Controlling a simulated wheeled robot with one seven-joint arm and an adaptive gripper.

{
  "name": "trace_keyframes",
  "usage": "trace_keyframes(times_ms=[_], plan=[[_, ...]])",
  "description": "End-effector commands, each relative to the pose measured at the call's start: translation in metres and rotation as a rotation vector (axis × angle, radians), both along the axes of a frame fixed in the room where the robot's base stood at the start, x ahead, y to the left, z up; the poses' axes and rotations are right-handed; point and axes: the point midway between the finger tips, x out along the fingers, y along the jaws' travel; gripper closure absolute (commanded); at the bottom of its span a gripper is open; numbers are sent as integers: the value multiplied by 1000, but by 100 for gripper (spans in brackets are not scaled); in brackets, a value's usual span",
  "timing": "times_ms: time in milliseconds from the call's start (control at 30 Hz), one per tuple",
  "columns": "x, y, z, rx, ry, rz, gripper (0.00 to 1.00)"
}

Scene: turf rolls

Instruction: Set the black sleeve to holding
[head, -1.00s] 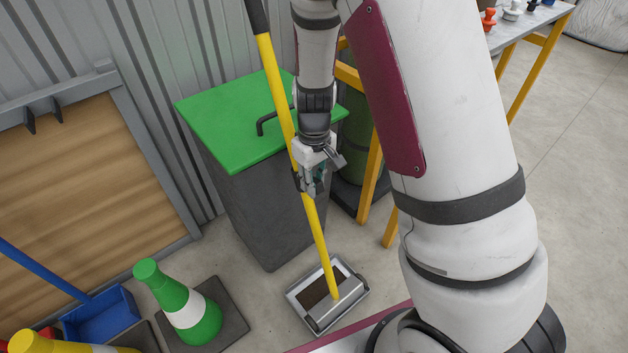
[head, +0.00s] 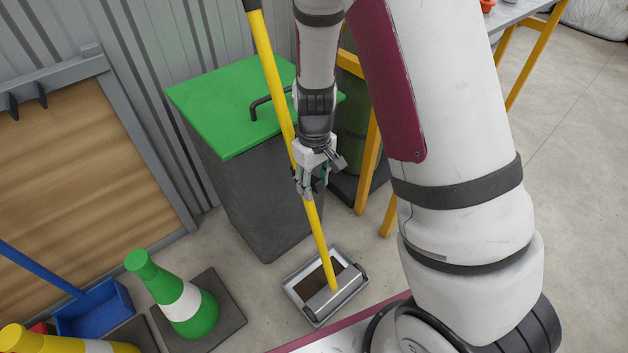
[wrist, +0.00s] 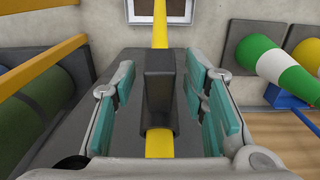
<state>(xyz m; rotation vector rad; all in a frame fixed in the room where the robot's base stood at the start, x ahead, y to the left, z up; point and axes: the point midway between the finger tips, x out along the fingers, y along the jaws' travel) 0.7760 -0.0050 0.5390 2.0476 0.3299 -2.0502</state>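The black sleeve (wrist: 159,90) sits on a yellow pole (wrist: 160,143) in the wrist view. My gripper (wrist: 160,105) is open, with one teal-padded finger on each side of the sleeve. Gaps show between both pads and the sleeve. In the head view my gripper (head: 312,182) is at the middle of the leaning yellow pole (head: 279,95), and it mostly hides the sleeve there. The pole's lower end is at a silver head in a grey tray (head: 293,294).
A dark bin (head: 262,205) with a green lid (head: 215,108) stands behind the pole. A green cone (head: 180,300) and a blue dustpan (head: 95,312) are at the lower left. Yellow table legs (head: 370,160) stand right of my gripper. Bare floor (head: 580,190) lies at the right.

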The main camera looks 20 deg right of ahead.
Motion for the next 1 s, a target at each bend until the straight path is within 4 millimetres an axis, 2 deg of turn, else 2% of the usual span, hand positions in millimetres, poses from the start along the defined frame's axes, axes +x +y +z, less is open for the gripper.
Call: trace_keyframes(times_ms=[167, 267, 700, 833, 1000], plan=[[1, 0, 2, 1, -2, 1, 60], [2, 1, 10, 1, -5, 2, 60], [1, 0, 93, 1, -5, 2, 60], [1, 0, 109, 0, -4, 2, 60], [1, 0, 119, 0, -1, 0, 60]])
